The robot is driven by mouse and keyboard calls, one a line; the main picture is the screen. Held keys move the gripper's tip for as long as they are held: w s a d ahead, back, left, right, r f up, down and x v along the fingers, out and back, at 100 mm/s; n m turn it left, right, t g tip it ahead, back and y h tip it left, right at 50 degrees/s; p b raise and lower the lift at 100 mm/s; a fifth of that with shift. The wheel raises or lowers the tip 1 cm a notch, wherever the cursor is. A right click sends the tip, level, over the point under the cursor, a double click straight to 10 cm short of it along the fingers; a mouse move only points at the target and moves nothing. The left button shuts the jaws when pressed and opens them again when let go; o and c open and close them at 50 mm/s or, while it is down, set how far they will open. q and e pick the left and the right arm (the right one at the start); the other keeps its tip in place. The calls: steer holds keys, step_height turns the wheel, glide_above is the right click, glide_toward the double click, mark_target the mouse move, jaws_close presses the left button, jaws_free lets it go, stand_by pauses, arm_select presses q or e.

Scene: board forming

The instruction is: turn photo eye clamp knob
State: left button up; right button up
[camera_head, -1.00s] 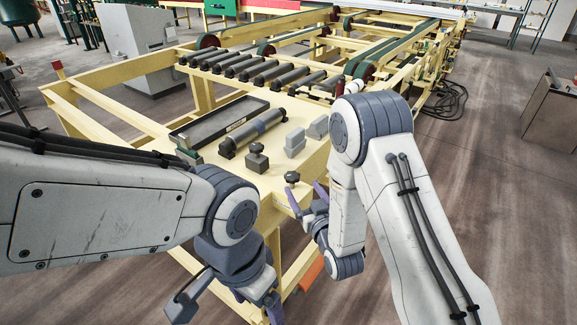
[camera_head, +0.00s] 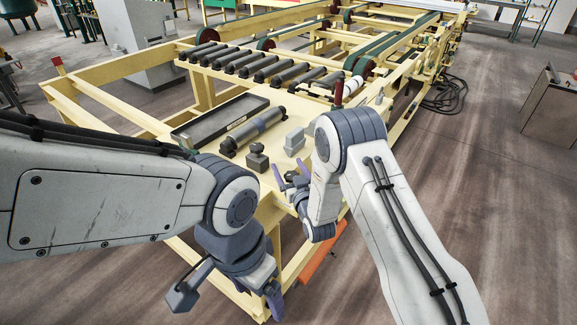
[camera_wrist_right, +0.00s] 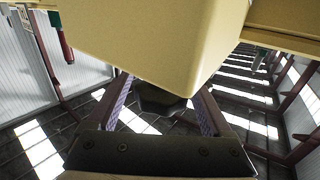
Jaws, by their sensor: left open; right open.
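A dark knob (camera_wrist_right: 160,100) shows in the right wrist view between my right gripper's two purple fingers, close to a yellow frame corner (camera_wrist_right: 165,50). The fingers stand apart on either side of it, and I cannot tell whether they touch it. In the head view my right gripper (camera_head: 291,172) is at the near corner of the yellow frame, open; the knob there is small and partly covered by the gripper. My left gripper (camera_head: 228,300) is open and empty, low in front of the frame and away from the knob.
On the yellow table (camera_head: 205,152) are a black tray (camera_head: 215,124), a grey cylinder (camera_head: 253,132), a dark block with a knob on top (camera_head: 257,158) and a grey block (camera_head: 294,141). Rollers (camera_head: 240,63) lie behind. An orange part (camera_head: 318,262) is below the right arm.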

jaws_close()
steer(key=shift+w+d+f+m+t+h+b, duration=0.1)
steer(key=shift+m+t+h+b, duration=0.15)
steer(key=shift+m+h+b, duration=0.65)
steer(key=shift+d+f+m+t+h+b, duration=0.1)
steer(key=shift+m+t+h+b, duration=0.15)
steer(key=shift+m+h+b, duration=0.6)
steer(key=m+h+b, duration=0.1)
steer(key=h, duration=0.1)
steer(key=m+h, duration=0.1)
steer(key=h, duration=0.2)
steer(key=shift+d+b, duration=0.35)
steer(key=shift+b, duration=0.05)
steer(key=m+h+b, duration=0.1)
steer(key=h, duration=0.1)
steer(key=d+m+g+h, duration=0.1)
steer(key=m+h, duration=0.1)
steer(key=shift+r+g+h+b, duration=0.15)
steer(key=shift+g+h+b, duration=0.15)
steer(key=shift+h+b, duration=0.1)
steer(key=shift+s+d+r+m+g+h+b, duration=0.2)
steer(key=shift+m+g+h, duration=0.25)
steer(key=shift+m+h, duration=0.3)
steer(key=shift+s+d+f+m+g+h+b, duration=0.1)
steer(key=shift+m+g+h+b, duration=0.15)
steer(key=shift+m+g+h, duration=0.4)
steer(key=shift+h, duration=0.25)
jaws_free()
